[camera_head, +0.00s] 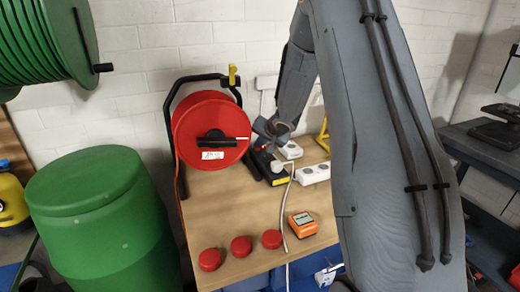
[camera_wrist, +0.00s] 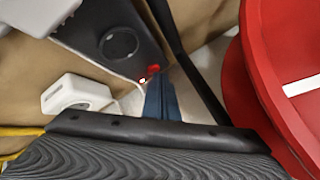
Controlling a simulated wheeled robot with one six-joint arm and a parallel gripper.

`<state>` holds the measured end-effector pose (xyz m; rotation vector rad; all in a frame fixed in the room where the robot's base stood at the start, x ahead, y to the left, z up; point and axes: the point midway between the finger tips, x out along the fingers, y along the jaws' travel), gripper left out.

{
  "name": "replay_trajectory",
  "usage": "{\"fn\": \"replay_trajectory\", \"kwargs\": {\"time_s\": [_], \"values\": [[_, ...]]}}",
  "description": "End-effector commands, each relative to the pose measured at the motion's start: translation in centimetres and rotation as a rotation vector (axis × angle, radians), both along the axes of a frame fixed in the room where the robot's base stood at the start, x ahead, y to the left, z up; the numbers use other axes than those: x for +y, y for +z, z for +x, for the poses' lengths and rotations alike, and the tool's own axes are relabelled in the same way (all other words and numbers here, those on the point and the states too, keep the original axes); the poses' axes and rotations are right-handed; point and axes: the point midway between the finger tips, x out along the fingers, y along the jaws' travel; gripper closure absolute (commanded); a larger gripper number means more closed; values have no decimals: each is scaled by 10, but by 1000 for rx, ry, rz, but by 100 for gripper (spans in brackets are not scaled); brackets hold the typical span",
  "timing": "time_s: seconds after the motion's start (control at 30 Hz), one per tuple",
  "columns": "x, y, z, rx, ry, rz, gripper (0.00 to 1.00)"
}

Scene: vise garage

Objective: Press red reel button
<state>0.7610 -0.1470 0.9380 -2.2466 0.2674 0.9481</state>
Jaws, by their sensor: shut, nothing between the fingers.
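The red cable reel (camera_head: 208,128) stands on the wooden bench in a black frame. Its red rim fills the right side of the wrist view (camera_wrist: 262,65). A small red button-like piece (camera_wrist: 152,70) with a white edge shows by a dark grey panel (camera_wrist: 120,35) in the wrist view. My gripper (camera_wrist: 160,84) is shut and empty, its blue fingers pointing at the red piece with their tips right next to it. I cannot tell whether they touch. In the head view, my gripper is beside the reel's right side, largely hidden by my arm.
An orange meter (camera_head: 302,224) and three red round pieces (camera_head: 241,246) lie near the bench front. A green barrel (camera_head: 100,220) stands left. The bench middle is mostly clear.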

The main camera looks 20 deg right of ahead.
Motion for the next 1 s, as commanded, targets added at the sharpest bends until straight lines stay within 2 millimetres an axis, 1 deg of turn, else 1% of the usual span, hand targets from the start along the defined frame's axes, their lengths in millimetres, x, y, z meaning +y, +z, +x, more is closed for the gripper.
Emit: {"fn": "replay_trajectory", "kwargs": {"time_s": [0.57,1.0], "values": [[0,-4,0,1,-1,1,100],[0,8,-1,1,0,0,100]]}}
